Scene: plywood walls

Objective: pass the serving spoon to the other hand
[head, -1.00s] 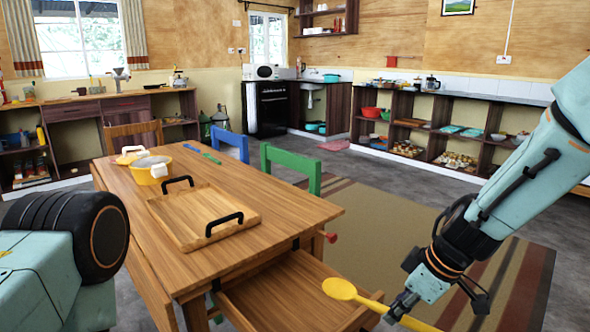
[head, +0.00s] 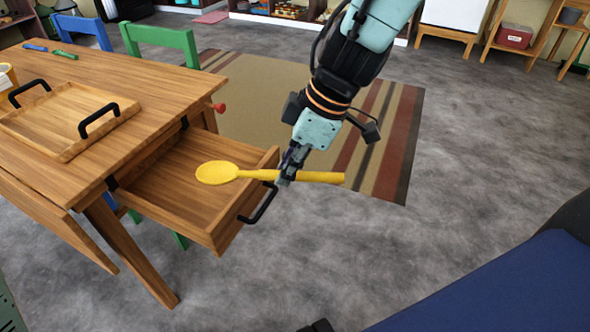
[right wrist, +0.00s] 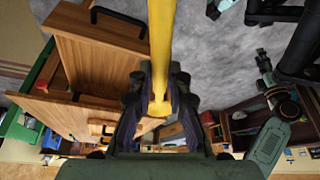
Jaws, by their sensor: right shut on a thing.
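The yellow serving spoon (head: 217,172) is held roughly level, its bowl to the left over the open drawer and its handle end to the right over the floor. My right gripper (head: 284,178) is shut on its handle. In the right wrist view the right gripper's dark fingers (right wrist: 158,105) lie on either side of the yellow handle (right wrist: 162,45), which runs up out of the picture; the bowl does not show there.
The wooden drawer (head: 200,232) stands pulled out of the table (head: 150,65), its black handle just below the spoon. A wooden tray (head: 45,140) lies on the table. A green chair (head: 165,37) stands behind. Grey floor (head: 300,245) in front is clear.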

